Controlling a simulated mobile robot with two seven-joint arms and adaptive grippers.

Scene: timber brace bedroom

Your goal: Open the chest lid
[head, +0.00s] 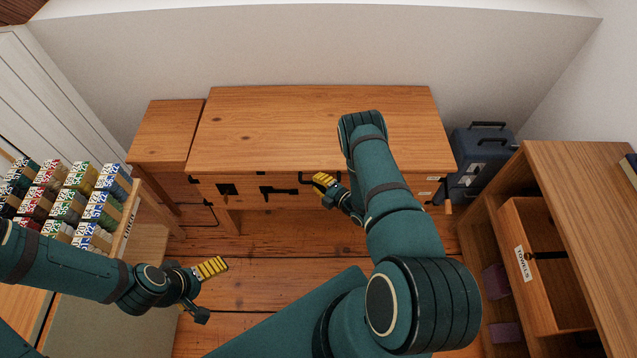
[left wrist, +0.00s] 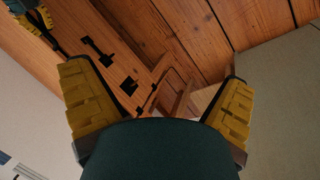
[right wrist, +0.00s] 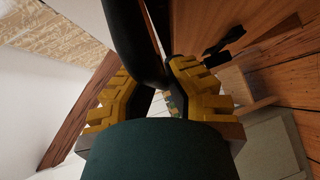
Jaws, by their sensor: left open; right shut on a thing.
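The wooden chest stands on legs against the back wall, with its broad plank lid (head: 280,125) lying flat on top as far as I can see. Black iron fittings (head: 278,191) sit on its front face and also show in the left wrist view (left wrist: 129,86). My right gripper (head: 326,186) is at the lid's front edge, shut on a black curved handle (right wrist: 142,45) that passes between its fingers. My right arm hides part of the lid and front. My left gripper (head: 208,288) is open and empty, low in front of the chest to the left.
A small wooden side table (head: 165,130) stands left of the chest. A rack of colourful boxes (head: 75,200) is at the left. A blue case (head: 480,160) and a wooden unit with an open drawer labelled TOWELS (head: 530,215) are at the right. Plank floor is clear in front.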

